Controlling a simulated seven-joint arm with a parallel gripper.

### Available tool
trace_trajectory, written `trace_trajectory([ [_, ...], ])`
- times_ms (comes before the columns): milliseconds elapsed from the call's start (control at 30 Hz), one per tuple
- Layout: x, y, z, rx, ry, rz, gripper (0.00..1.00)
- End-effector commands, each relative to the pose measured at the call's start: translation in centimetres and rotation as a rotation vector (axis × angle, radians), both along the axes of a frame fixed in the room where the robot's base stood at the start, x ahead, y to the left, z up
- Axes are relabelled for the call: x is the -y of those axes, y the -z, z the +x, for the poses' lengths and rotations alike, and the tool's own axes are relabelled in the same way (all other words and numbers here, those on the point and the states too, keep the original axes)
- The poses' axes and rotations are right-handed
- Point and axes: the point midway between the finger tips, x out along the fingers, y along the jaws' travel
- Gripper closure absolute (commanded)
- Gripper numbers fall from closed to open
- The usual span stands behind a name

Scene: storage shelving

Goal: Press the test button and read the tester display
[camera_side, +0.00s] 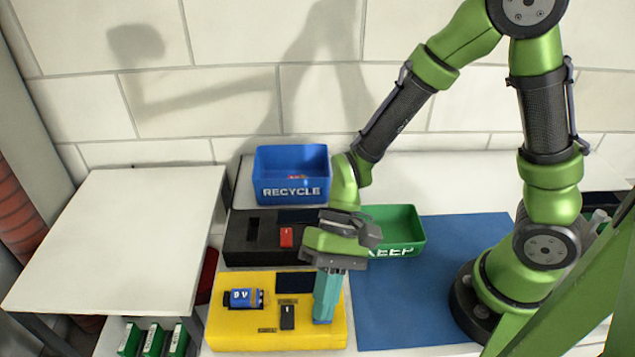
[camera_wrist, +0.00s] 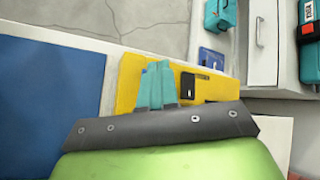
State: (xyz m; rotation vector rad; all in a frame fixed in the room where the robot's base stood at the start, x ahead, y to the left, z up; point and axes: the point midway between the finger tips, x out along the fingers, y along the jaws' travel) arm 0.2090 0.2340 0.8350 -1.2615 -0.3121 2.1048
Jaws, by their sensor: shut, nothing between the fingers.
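The yellow tester (camera_side: 230,335) lies on the white bench in the side view. A blue battery (camera_side: 243,298) marked "9V" lies in its left part. Its dark display (camera_side: 295,282) shows no reading that I can make out. A black switch (camera_side: 288,316) stands on its front middle. My gripper (camera_side: 324,318) is shut and empty, pointing down over the tester's right part, right of the switch. I cannot tell whether the tips touch the tester; they hide what is beneath them. The wrist view shows the teal fingers (camera_wrist: 158,68) beside the tester (camera_wrist: 129,80) and its switch (camera_wrist: 187,86).
A black device (camera_side: 240,255) with a red switch (camera_side: 287,237) sits behind the tester. A blue RECYCLE bin (camera_side: 291,172) holds something small and red. A green KEEP bin (camera_side: 405,235) stands right of my wrist. The blue mat (camera_side: 430,300) is clear. A bare white table (camera_side: 120,235) stands left.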

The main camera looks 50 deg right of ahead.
Motion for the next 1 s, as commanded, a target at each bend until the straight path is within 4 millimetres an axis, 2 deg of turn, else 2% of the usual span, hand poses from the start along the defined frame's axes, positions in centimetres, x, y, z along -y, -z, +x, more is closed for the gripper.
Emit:
trace_trajectory([
  [667,0.0,0.4,0.0,0.001,0.000,-0.001,1.00],
  [1000,0.0,-1.0,0.0,0.002,-0.001,0.000,1.00],
])
